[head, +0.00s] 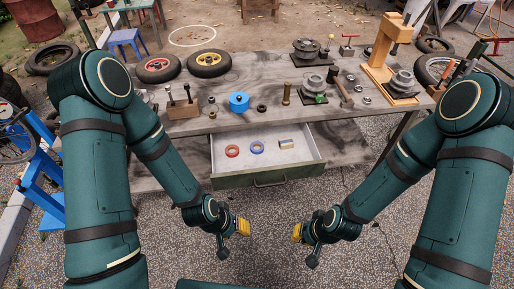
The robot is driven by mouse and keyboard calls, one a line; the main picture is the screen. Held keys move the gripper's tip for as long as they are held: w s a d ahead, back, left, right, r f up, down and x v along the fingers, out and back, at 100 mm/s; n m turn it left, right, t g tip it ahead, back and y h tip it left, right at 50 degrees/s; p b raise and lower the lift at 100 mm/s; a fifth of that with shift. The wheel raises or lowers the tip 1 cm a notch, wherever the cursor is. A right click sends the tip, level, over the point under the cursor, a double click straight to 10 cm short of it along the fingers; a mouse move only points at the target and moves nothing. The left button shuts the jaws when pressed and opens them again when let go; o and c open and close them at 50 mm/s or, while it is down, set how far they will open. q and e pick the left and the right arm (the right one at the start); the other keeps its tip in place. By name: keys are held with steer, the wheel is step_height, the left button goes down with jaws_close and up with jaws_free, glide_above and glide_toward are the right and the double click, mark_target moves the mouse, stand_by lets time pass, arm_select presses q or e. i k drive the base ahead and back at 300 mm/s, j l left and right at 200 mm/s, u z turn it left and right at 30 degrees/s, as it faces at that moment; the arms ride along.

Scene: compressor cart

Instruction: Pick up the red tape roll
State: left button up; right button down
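The red tape roll (232,151) lies flat in the left part of an open drawer (300,171) under the workbench, in the head view. A blue tape roll (257,147) lies to its right, and a small yellowish and dark roll (286,144) lies further right. My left gripper (233,240) hangs in front of the drawer, nearer to me, apart from the red roll. My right gripper (305,247) is in front of the drawer's right side. Both look open and empty, each with a yellow-padded finger apart from a dark one.
The wooden workbench (240,75) above the drawer carries two wheels (209,63), a blue round part (239,102), a wooden tool block (183,108) and several metal parts. A wooden press stand (385,50) is at the right. The gravel before the drawer is clear.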

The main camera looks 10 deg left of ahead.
mark_target(233, 155)
steer(key=i+j, duration=0.15)
steer(key=i, duration=0.35)
steer(key=i+j, duration=0.2)
steer(key=i, duration=0.3)
